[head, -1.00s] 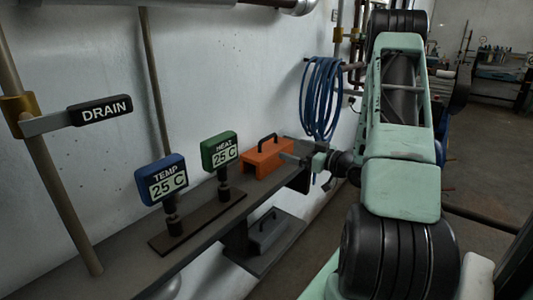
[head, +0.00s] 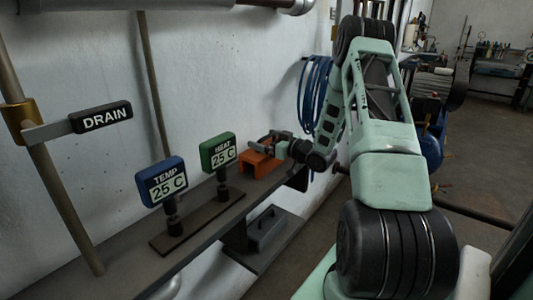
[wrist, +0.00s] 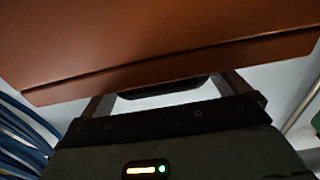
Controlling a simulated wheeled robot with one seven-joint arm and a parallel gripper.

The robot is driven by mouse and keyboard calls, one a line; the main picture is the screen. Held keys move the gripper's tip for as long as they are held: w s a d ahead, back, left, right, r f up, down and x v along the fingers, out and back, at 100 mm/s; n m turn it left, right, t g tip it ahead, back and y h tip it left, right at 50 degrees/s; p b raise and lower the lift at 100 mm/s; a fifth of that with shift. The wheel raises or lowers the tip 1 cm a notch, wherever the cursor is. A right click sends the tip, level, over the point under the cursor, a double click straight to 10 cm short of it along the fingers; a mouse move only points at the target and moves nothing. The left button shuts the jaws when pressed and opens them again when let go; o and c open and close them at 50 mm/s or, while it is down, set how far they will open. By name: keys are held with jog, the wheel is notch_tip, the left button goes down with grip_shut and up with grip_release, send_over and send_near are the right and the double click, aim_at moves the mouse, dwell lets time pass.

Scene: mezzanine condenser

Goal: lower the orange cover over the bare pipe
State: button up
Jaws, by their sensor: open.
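The orange cover (head: 259,164) sits on the far end of the wall shelf, right of the HEAT display. My gripper (head: 276,142) is at the top of the cover, over its handle. In the wrist view the cover (wrist: 150,45) fills the upper part. A dark piece of its handle (wrist: 165,88) shows between the two spread fingers of my gripper (wrist: 168,92). The gripper is open; whether a finger touches the handle cannot be told. A dark pipe section (head: 215,3) between grey-clad lengths runs along the top edge, mostly cut off; it may be the bare pipe.
The TEMP display (head: 162,182) and HEAT display (head: 218,153) stand on the shelf (head: 130,265). A DRAIN lever (head: 100,117) sticks out at left. A grey handled cover (head: 266,230) sits on a lower ledge. A blue hose coil (head: 314,95) hangs behind my arm.

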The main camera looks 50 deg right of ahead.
jog(key=c, duration=1.2)
jog(key=shift+r, duration=0.15)
